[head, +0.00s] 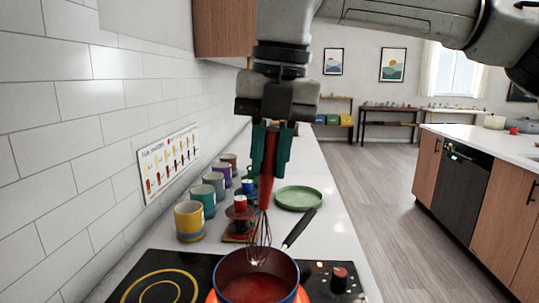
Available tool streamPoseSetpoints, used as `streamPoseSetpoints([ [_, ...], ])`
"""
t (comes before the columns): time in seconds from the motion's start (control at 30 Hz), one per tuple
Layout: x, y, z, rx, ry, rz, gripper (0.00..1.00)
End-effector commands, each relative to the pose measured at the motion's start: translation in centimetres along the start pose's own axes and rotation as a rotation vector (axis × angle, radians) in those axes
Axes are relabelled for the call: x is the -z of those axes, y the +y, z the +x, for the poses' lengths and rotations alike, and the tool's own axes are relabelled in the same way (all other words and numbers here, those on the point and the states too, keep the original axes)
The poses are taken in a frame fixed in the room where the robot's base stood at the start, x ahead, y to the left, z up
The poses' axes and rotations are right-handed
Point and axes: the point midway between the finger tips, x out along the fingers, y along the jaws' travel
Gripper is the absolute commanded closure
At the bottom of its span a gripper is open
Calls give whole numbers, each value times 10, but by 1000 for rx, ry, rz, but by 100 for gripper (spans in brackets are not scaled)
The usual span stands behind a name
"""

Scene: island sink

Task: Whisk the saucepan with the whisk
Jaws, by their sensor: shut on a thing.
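My gripper (270,150) points down over the counter and is shut on the red handle of the whisk (267,185). The whisk hangs upright with its wire end low, over the far part of the saucepan (258,262). The wires overlap the pan's far rim in the picture; I cannot tell whether they touch it or the contents. The saucepan is blue outside with red contents inside, and its black handle (299,229) points away to the upper right. It stands on the cooktop, over a glowing orange-red zone.
Several mugs, including a yellow one (189,221), line the tiled wall at left. A green plate (299,197) lies behind the pan handle. Open floor (385,200) separates this counter from the island (487,145).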

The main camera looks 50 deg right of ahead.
Motion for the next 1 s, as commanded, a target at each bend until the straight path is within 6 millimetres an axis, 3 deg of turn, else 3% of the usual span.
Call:
streamPoseSetpoints([
  [0.6, -4, 6, -51, 2, -7, 0, 100],
  [1.0, -4, 4, -52, 1, -7, 4, 100],
])
